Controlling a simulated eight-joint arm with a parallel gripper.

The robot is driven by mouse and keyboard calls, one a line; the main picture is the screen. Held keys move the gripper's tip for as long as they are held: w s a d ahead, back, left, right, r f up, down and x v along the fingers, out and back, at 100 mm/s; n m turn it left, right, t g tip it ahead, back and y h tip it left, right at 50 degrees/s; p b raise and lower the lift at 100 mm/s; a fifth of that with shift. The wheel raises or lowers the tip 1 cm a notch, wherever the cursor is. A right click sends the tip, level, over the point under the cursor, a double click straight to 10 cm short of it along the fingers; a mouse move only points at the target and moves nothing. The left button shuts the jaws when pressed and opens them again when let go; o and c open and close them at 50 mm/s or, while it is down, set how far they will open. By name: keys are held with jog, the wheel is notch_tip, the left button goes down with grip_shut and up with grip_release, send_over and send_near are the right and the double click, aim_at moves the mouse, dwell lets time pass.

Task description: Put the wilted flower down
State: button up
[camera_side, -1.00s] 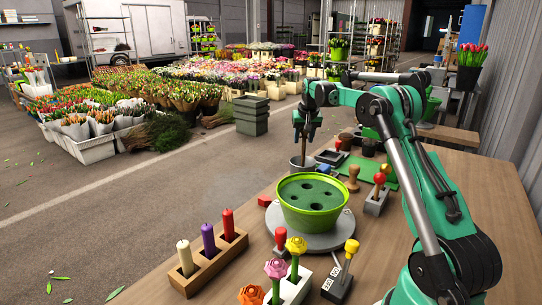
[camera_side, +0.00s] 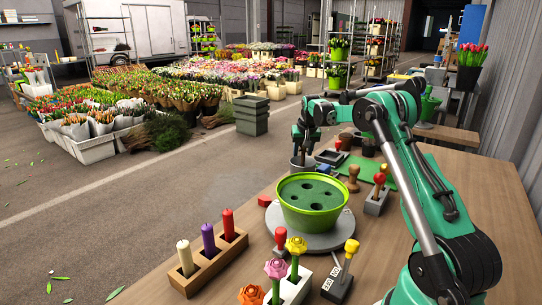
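My gripper (camera_side: 302,152) points down at the small grey pot (camera_side: 303,166) near the far left edge of the wooden table. Its fingers are at or just above the pot's rim, small and dark. I cannot make out whether they are open or shut. The wilted flower is not distinguishable here; anything between the fingers or inside the pot is hidden.
A green pot with holes (camera_side: 311,203) stands on a grey round base (camera_side: 333,240) in front of the gripper. A wooden block (camera_side: 225,255) holds three candles. Coloured flowers (camera_side: 277,268) stand in white holders nearby. A wooden peg (camera_side: 353,177) and red-knobbed stand (camera_side: 377,197) are right.

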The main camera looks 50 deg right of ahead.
jog(key=o, duration=0.4)
jog(key=shift+r, duration=0.1)
jog(key=shift+r, duration=0.3)
jog(key=v, duration=1.2)
jog(key=a+r+n+t, duration=0.15)
jog(key=a+n, duration=0.25)
jog(key=a, duration=1.2)
jog(key=s+a+f+n+t+y, duration=0.1)
jog(key=s+a+f+n, duration=0.2)
jog(key=a, duration=0.4)
jog(key=s+a+f+n+t+y, duration=0.1)
jog(key=s+a+f+n+y, duration=0.1)
jog(key=s+a+f, duration=0.3)
jog(key=s+a, duration=0.1)
jog(key=a, duration=0.2)
jog(key=shift+a+n+t, duration=0.25)
jog(key=shift+n+t, duration=0.1)
jog(key=shift+n, duration=0.05)
